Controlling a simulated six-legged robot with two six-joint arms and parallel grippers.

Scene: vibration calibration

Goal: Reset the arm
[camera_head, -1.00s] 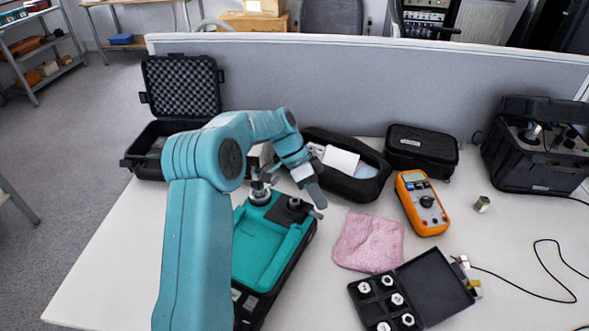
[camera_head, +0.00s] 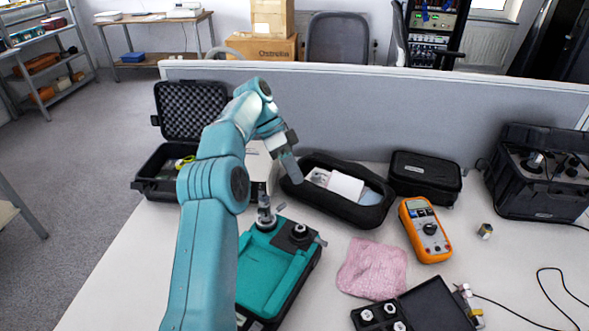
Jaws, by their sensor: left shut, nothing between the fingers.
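My left arm comes in from the lower left and rises over the table. Its left gripper (camera_head: 289,166) is shut and empty, raised in front of the grey partition and pointing down. It hangs above and beyond the teal device (camera_head: 268,278) in its black case, apart from it. A metal cylinder-shaped fitting (camera_head: 265,215) stands upright at the far end of the teal device, below the gripper. My right gripper does not show.
An open black case (camera_head: 160,172) stands at the left, an oval black pouch (camera_head: 330,205) behind. An orange multimeter (camera_head: 425,230), pink cloth (camera_head: 372,268), black box of fittings (camera_head: 430,303) and small metal piece (camera_head: 485,231) lie right. The partition (camera_head: 420,115) bounds the table behind.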

